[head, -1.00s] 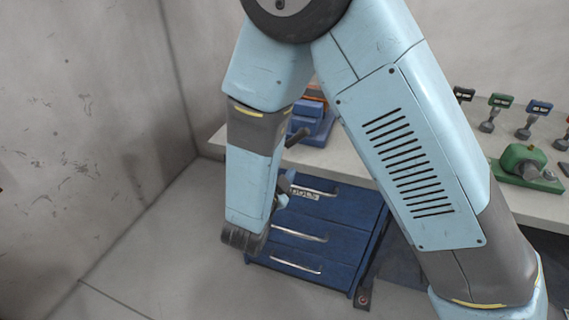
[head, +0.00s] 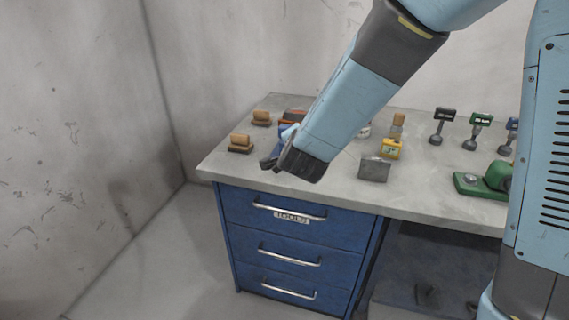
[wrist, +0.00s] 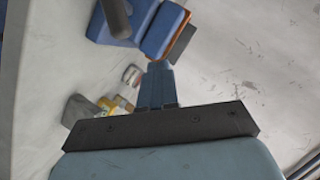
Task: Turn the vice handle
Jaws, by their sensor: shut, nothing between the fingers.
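The vice (head: 292,116), blue with an orange-brown top, stands near the back left of the bench, mostly hidden behind my arm in the head view. In the wrist view the blue and orange vice (wrist: 160,30) is at the top. A dark grey round bar (wrist: 116,17), apparently its handle, juts out at its left. My gripper (wrist: 157,68) is shut and empty, its fingertips pointing toward the vice and just below it in the picture. In the head view my gripper (head: 268,163) is at the bench's front left; contact with the handle cannot be told.
The grey bench (head: 430,190) has blue drawers (head: 290,245) below. Wooden blocks (head: 241,143) lie left of my gripper. A grey block (head: 374,169) and a yellow device (head: 391,149) stand to its right. Several coloured tools and a green item (head: 485,182) are farther right.

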